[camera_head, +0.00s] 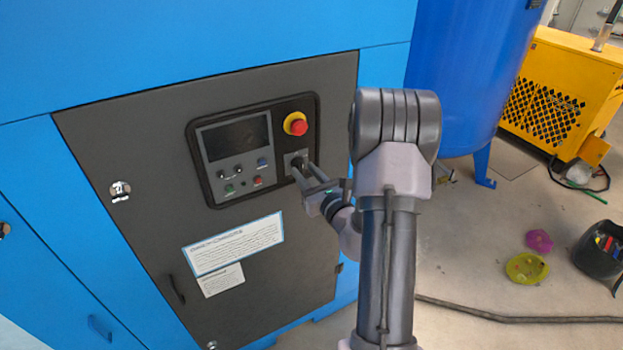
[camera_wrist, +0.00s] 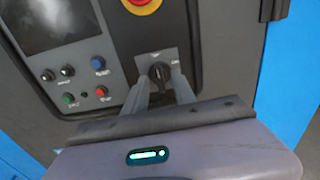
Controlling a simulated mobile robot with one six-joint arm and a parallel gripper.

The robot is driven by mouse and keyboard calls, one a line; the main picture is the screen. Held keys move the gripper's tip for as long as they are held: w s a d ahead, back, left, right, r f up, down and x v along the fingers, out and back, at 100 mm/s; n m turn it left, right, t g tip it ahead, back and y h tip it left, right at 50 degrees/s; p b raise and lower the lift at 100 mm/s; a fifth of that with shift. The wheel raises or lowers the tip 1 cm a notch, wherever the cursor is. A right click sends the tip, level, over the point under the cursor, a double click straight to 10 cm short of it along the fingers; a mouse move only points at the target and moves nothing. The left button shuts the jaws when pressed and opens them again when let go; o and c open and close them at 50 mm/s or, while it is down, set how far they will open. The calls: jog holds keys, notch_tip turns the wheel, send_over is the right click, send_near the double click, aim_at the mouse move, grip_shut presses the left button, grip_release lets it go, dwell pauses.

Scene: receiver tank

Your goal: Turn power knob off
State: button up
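The power knob (camera_wrist: 159,72) is a small black rotary knob on a grey square plate, below the red emergency button, on the dark control panel. In the wrist view its handle looks roughly upright, with small labels to either side that are hard to read. In the head view the knob (camera_head: 297,163) is partly covered by my fingers. My gripper (camera_wrist: 161,84) is open, with one finger on each side of the knob and a gap between them. It also shows at the panel in the head view (camera_head: 302,171). I cannot tell whether a finger touches the knob.
The red emergency button (camera_head: 299,127) on its yellow ring sits just above the knob. A dark screen (camera_head: 237,138) and several small buttons are to the left. A blue tank (camera_head: 462,80) and a yellow machine (camera_head: 565,95) stand at right. A hose (camera_head: 500,317) lies on the floor.

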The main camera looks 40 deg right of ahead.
jog(key=p+v, duration=0.6)
jog(key=v, duration=1.1)
jog(key=shift+p, duration=0.3)
jog(key=shift+s+d, duration=0.1)
jog(key=shift+s, duration=0.05)
